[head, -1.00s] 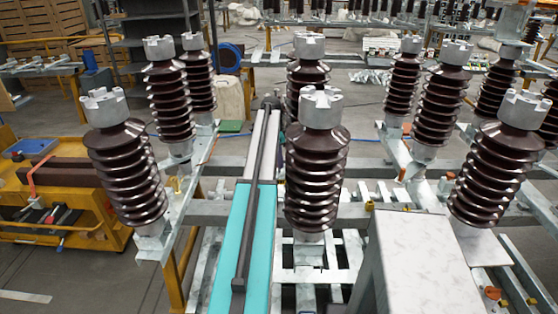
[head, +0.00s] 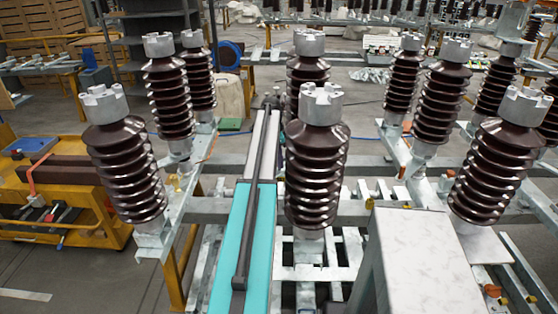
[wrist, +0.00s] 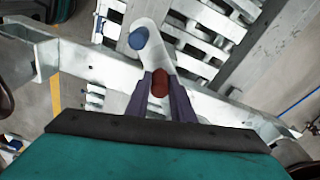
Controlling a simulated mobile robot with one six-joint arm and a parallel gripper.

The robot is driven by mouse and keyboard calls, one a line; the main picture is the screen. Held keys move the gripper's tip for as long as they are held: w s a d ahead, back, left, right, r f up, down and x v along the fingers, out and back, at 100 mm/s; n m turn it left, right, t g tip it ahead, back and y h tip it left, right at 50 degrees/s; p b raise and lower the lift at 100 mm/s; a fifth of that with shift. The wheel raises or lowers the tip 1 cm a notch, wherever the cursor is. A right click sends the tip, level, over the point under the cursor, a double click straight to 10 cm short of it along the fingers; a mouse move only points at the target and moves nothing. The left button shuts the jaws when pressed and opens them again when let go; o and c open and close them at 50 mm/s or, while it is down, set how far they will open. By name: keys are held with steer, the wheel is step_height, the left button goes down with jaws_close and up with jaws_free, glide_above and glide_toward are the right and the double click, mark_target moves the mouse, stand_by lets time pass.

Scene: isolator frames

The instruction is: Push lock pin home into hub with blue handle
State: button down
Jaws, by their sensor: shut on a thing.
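In the wrist view, my gripper (wrist: 161,84) has two dark purple fingers, shut on a dark red pin (wrist: 160,86), which I take for the lock pin. The pin lies between the fingertips, at the near end of a pale rounded metal arm, which I take for the hub (wrist: 150,58). A blue round handle end (wrist: 138,38) shows on the far end of this part. How deep the pin sits in the hub cannot be told from this angle. In the head view I cannot make out the gripper, pin or blue handle.
A galvanized beam (wrist: 90,63) crosses behind the hub in the wrist view, with slatted metal frames beyond. In the head view brown ribbed insulators (head: 318,170) stand on steel frames around the middle. A grey box-like block (head: 425,260) stands at front right, and a yellow cart (head: 75,240) at left.

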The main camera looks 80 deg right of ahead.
steer(key=shift+f+b, duration=0.35)
steer(key=shift+f, duration=0.65)
stand_by(0.5)
steer(key=c, duration=1.5)
jaws_free()
steer(key=shift+o, duration=0.2)
steer(key=shift+r, duration=0.15)
step_height(320, 180, up, 14)
steer(key=w+b, duration=0.1)
steer(key=b, duration=0.2)
steer(key=shift+w+a+f, duration=0.25)
steer(key=shift+a, duration=0.05)
